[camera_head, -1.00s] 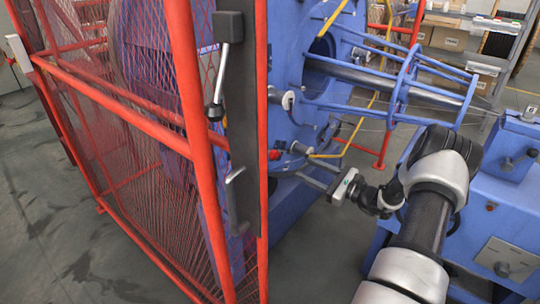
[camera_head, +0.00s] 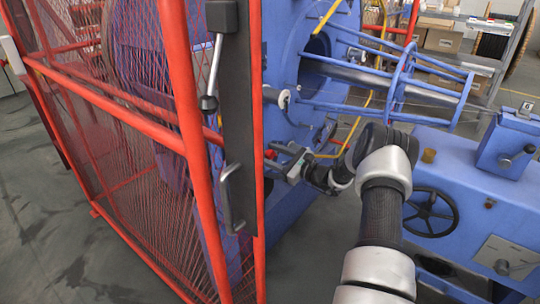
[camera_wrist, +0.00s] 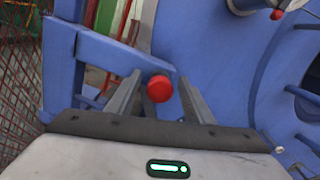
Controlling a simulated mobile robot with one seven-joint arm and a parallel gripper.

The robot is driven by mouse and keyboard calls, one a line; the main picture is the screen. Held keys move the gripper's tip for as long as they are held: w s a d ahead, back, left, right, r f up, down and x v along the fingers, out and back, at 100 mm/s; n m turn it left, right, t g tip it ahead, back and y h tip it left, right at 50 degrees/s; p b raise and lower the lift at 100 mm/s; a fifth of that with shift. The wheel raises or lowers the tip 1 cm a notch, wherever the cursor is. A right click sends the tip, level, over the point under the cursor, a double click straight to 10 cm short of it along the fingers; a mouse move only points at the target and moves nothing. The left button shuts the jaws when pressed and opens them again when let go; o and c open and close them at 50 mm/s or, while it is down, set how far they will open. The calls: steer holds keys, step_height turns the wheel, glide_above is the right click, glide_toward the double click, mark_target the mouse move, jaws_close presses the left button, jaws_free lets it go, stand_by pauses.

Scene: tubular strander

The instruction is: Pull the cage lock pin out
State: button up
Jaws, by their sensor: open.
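The cage lock pin shows as a round red knob (camera_wrist: 159,88) in the wrist view, in front of a blue bracket. It lies between the two fingers of my gripper (camera_wrist: 161,79), with a visible gap on each side. In the head view the red knob (camera_head: 270,154) is small, just right of the red post. My gripper (camera_head: 283,160) is there beside it, open, its fingers pointing left toward it. The pin's shaft is hidden behind the knob. Whether the fingertips reach past the knob is unclear.
A red mesh guard (camera_head: 190,120) with a dark door bar and handle stands close left of my gripper. The blue machine disc (camera_head: 285,75) is behind. Another red-tipped part (camera_wrist: 277,14) shows top right in the wrist view. A blue housing with a handwheel (camera_head: 430,212) is at right.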

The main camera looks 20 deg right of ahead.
mark_target(273, 155)
jaws_close()
steer(key=v, duration=0.3)
steer(key=shift+s+d, duration=0.15)
steer(key=shift+f, duration=0.1)
jaws_free()
steer(key=shift+s, duration=0.1)
steer(key=p+v, duration=0.2)
steer(key=v, duration=1.5)
steer(key=shift+s+d+p, duration=0.15)
steer(key=shift+s+p, duration=0.05)
steer(key=shift+p, duration=0.15)
